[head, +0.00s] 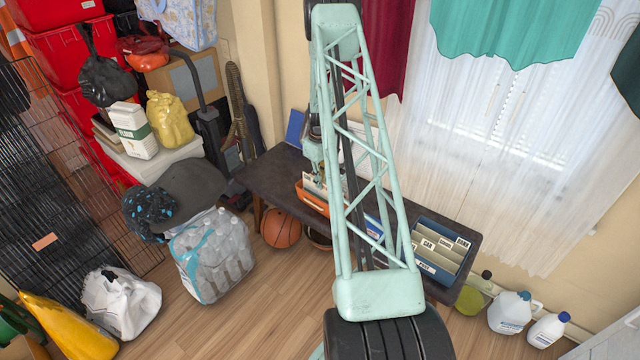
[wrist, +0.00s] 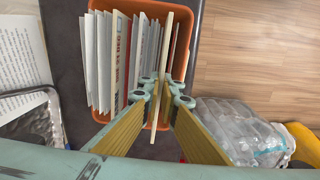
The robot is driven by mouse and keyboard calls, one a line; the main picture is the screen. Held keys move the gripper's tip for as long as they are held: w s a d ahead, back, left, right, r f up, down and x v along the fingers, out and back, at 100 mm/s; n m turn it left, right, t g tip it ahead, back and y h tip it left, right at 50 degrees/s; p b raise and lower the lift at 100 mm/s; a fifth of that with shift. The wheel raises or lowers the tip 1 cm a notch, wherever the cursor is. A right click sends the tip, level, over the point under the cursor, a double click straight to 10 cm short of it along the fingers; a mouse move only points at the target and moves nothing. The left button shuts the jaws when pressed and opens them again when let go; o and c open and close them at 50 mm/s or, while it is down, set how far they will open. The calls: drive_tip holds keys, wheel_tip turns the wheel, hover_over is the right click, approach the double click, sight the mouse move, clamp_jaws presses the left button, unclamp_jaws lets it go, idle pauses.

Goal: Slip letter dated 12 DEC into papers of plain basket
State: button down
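An orange basket (wrist: 97,10) holds several upright papers and a divider with printed lettering (wrist: 122,50), which I cannot read surely. The basket (head: 313,202) also shows on the dark table, partly behind my arm. My gripper (wrist: 164,88) is over the basket, its fingertips closed on a thin cream card (wrist: 168,45) seen edge-on. The card stands upright among or just above the papers; I cannot tell which, and its face and any date are hidden. A blue box with labelled dividers (head: 425,267) stands at the right end of the table.
The dark table (head: 265,172) has bare surface left of the orange basket. A printed sheet (wrist: 22,65) lies beside the basket. A basketball (head: 281,229), a bag of bottles (head: 213,255) and white jugs (head: 512,312) stand on the floor around it.

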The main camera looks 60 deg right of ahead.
drive_tip(key=c, duration=3.4)
unclamp_jaws()
drive_tip(key=o, duration=0.5)
drive_tip(key=shift+o, duration=0.2)
drive_tip(key=shift+r, duration=0.1)
wheel_tip(320, 180, up, 12)
